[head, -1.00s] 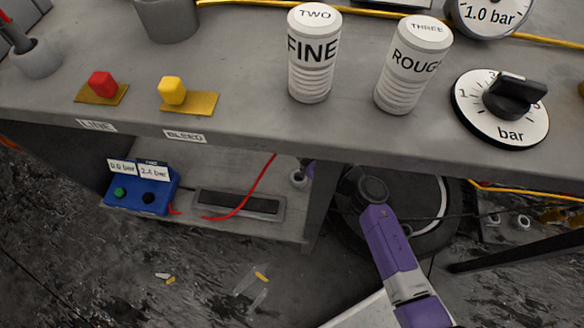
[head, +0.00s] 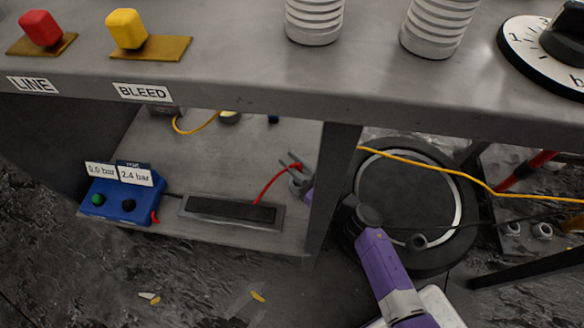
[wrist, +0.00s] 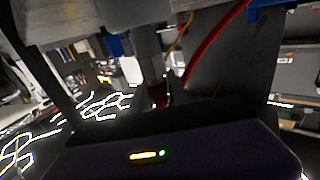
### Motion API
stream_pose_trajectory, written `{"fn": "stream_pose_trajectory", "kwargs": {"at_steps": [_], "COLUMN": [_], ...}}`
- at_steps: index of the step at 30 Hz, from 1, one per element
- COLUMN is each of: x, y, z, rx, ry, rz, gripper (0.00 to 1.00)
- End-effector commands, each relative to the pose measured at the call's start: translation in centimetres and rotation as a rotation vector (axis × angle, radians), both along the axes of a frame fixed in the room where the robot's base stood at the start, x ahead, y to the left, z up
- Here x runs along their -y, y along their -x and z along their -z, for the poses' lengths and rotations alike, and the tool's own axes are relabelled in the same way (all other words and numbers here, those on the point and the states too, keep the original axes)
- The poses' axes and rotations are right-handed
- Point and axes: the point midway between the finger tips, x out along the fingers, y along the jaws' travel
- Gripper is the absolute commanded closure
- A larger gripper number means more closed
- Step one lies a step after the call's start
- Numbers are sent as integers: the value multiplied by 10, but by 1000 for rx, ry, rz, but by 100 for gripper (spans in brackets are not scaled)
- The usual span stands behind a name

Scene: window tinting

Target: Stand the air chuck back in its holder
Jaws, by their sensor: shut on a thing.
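My gripper (head: 291,163) is under the bench top, over the right end of the lower shelf in the head view. A red hose (head: 268,187) runs up to it from the black-topped tray. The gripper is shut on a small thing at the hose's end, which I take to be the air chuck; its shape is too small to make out. In the wrist view the red hose (wrist: 213,46) curves down from the top, and a dark red piece (wrist: 158,95) shows near the dark fingers. I cannot pick out the chuck's holder with certainty.
The lower shelf (head: 230,145) bears a blue box (head: 120,201) with gauge labels and a black-topped tray (head: 225,211). A bench leg (head: 333,185) stands right of the gripper. The bench top (head: 230,75) overhangs it. A wheel (head: 415,185) and a yellow hose (head: 430,170) lie right.

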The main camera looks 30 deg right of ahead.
Motion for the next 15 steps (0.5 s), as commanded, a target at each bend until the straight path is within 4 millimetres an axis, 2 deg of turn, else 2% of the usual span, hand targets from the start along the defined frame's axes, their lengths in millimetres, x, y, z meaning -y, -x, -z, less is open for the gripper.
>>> {"fn": "stream_pose_trajectory", "kwargs": {"at_steps": [1,3,15], "x": [1,0,0], "y": [0,0,0], "z": [13,18,20], "rx": [0,1,1], "ry": [0,0,0], "rz": [1,1,0], "gripper": [100,100,100]}}
